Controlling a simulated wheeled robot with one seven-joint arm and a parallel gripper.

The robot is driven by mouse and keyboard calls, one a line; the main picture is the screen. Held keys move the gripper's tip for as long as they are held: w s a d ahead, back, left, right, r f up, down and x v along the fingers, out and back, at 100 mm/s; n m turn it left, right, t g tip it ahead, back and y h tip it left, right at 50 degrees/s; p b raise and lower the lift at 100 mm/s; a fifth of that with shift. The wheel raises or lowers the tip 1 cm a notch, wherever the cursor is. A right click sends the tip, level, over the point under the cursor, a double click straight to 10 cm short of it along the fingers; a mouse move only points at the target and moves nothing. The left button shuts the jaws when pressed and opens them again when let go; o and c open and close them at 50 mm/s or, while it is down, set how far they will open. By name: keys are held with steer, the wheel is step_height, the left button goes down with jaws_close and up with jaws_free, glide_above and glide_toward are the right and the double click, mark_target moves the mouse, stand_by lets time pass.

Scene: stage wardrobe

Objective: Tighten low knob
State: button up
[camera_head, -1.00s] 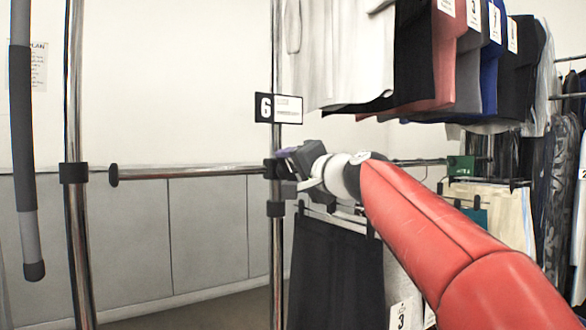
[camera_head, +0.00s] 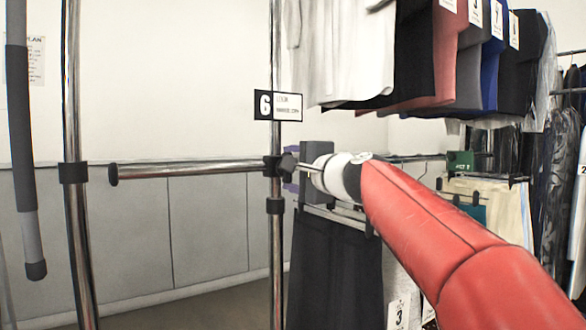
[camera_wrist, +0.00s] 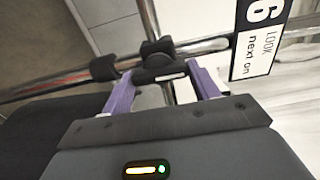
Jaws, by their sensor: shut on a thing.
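The low knob (camera_head: 287,163) is black and sits on the black clamp (camera_head: 271,166) where the low chrome rail (camera_head: 190,170) meets the upright post (camera_head: 278,228). In the wrist view the knob (camera_wrist: 160,74) is a dark bar with a pale mark, spanning between the two purple fingers. My gripper (camera_wrist: 160,80) is shut on it, one finger at each end. In the head view my gripper (camera_head: 292,178) is mostly hidden behind its own wrist, with a bit of purple finger showing.
A number 6 sign (camera_head: 278,106) hangs on the post just above the clamp. Dark trousers (camera_head: 335,265) hang close below my wrist. Shirts (camera_head: 350,50) hang above it. Another upright post (camera_head: 78,220) stands at the left.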

stand_by(0.3)
steer(key=o, duration=1)
steer(key=b+v, duration=0.2)
steer(key=v, duration=0.5)
steer(key=shift+s+d, duration=0.3)
